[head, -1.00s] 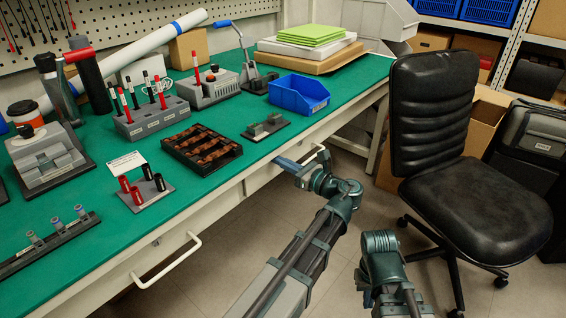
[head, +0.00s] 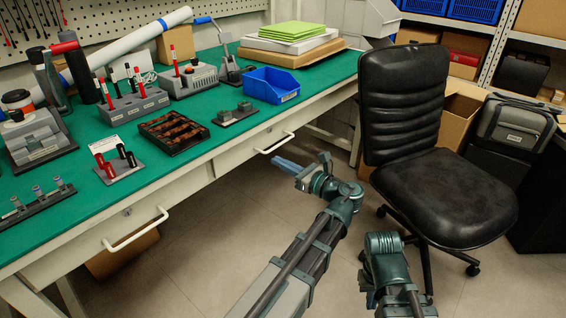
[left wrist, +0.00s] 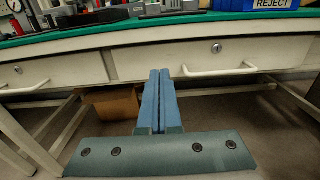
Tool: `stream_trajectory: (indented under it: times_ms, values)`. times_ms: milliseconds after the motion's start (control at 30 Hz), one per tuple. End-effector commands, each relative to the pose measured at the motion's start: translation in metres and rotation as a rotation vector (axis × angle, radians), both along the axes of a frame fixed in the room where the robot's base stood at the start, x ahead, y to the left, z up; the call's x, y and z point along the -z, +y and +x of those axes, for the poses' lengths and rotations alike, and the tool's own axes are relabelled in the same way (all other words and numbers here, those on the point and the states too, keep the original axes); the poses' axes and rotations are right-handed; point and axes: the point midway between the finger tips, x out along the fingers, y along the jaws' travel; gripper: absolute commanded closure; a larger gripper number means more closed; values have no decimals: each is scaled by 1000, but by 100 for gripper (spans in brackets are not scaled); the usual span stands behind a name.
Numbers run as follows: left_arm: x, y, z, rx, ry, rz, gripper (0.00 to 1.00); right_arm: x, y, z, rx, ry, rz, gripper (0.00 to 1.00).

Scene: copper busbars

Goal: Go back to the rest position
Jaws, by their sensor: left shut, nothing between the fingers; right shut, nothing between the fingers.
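My left gripper (head: 290,165) is in front of the bench, over the floor and apart from the drawer handle. Its two blue fingers are together and empty in the left wrist view (left wrist: 158,100). My right arm shows at the lower right of the head view, beside the left arm, but its gripper fingers cannot be made out. The copper busbars lie in a black tray (head: 185,148) on the green bench top (head: 75,209).
The bench drawers have white handles (head: 137,232), seen close in the left wrist view (left wrist: 219,71). A black office chair (head: 410,105) stands to the right of my arms. A blue bin (head: 271,97) is near the bench edge. Open floor (head: 215,225) lies between bench and arms.

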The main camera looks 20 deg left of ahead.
Motion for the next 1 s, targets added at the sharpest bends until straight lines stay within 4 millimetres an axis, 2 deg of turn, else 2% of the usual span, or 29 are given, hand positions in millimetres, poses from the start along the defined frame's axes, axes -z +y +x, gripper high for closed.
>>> stream_trajectory:
  times_ms: [367, 467, 533, 667, 800, 1000]
  values:
    - [5, 0, -4, -1, -19, -34, 100, -1, 0, 0, 0, 0, 0, 100]
    - [23, -3, -15, -13, -96, -170, 100, -5, 0, 0, 0, 0, 0, 100]
    - [46, -10, -29, -45, -187, -335, 100, -10, 0, 0, 0, 0, 0, 100]
    - [97, -38, -63, -180, -384, -698, 100, -18, 0, 0, 0, 0, -1, 100]
    - [140, -83, -103, -417, -559, -1030, 100, -26, 0, 0, 0, 1, -1, 100]
    - [171, -142, -150, -771, -699, -1302, 100, -33, 0, 0, -1, 0, -2, 100]
